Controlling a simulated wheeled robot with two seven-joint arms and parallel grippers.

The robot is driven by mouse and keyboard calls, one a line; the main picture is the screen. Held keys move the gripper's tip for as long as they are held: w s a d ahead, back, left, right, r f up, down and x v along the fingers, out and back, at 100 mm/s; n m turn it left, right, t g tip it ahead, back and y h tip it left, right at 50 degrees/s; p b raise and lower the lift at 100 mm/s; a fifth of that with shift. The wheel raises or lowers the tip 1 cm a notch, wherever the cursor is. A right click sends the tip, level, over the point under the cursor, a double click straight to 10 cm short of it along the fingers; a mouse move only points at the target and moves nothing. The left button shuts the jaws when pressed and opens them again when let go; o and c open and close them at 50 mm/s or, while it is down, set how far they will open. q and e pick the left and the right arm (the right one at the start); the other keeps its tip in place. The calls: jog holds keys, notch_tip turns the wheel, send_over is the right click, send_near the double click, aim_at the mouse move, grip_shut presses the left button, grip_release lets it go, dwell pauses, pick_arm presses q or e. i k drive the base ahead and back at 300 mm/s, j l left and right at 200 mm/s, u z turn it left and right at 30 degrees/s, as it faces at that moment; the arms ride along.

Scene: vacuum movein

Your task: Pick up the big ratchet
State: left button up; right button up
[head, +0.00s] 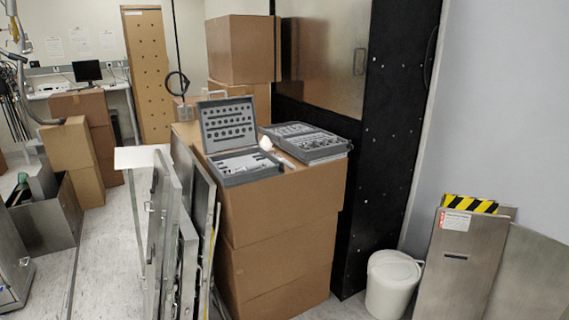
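Two grey tool cases sit on top of a stack of cardboard boxes (275,215). The left case (228,126) is open, its lid raised with rows of dark round holes, and its lower tray (244,166) holds several small metal tools. The right case (308,141) lies flat and shows rows of sockets and metal parts. A small white object (266,143) lies between the two cases. I cannot make out which piece is the big ratchet; the tools are too small to tell apart. Neither of my grippers is in view.
Metal and glass panels (170,225) lean against the stack's left side. A black cabinet (385,120) stands behind it. A white bin (392,283) and leaning metal sheets (465,255) are at the right. Pale floor (105,250) is clear at the left.

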aim_at(286, 162)
jog(key=i+l+z, duration=0.25)
jog(key=i, duration=0.2)
jog(key=i+z, duration=0.2)
jog(key=i, duration=0.2)
